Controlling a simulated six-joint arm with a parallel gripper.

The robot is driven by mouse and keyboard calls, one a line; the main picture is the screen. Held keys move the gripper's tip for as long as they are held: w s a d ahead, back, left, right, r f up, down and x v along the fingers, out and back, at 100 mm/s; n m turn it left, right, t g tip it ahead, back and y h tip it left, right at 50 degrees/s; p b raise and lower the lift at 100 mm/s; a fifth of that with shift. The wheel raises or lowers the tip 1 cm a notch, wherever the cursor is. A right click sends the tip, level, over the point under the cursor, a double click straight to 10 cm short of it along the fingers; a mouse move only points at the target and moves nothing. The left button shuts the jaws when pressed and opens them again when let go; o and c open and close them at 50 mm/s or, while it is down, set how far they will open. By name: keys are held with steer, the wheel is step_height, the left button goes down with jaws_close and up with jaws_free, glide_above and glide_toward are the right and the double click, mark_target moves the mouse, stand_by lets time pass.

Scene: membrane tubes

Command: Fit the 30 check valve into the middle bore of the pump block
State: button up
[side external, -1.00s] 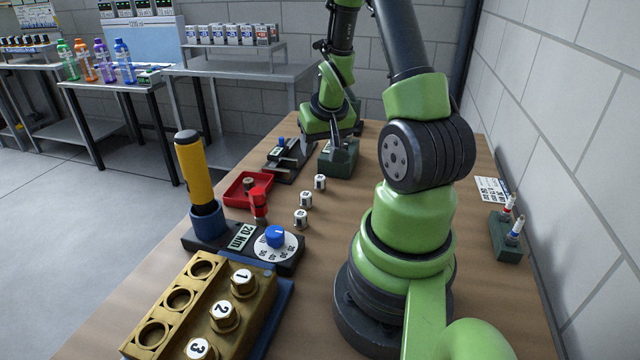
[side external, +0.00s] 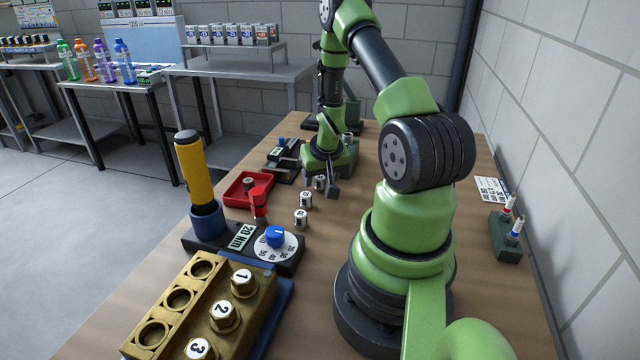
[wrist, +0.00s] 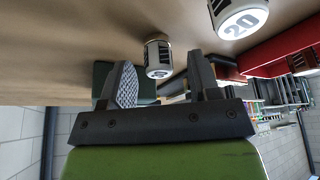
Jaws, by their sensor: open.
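The brass pump block (side external: 191,331) is at the lower left of the side view, with three open bores in a row. The middle bore (side external: 180,299) is empty. Small white-and-black check valves stand upright on the table: a near one (side external: 301,218), a middle one (side external: 305,200) and a far one (side external: 320,183). My gripper (side external: 321,186) is open, its fingers low around the far valve. In the wrist view, a valve (wrist: 158,57) shows between the fingertips (wrist: 162,80), its number too small to read. Another valve (wrist: 239,18) there reads 20.
A torque tool stand with a yellow handle (side external: 195,170) and blue dial (side external: 275,237) stands behind the block. A red tray (side external: 236,199) lies left of the valves. Numbered brass caps (side external: 225,315) sit beside the bores. A green holder (side external: 508,248) stands at right.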

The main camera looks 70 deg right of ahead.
steer(key=shift+w+d+f, duration=0.1)
steer(key=shift+f, duration=0.3)
jaws_close()
steer(key=shift+r, duration=0.1)
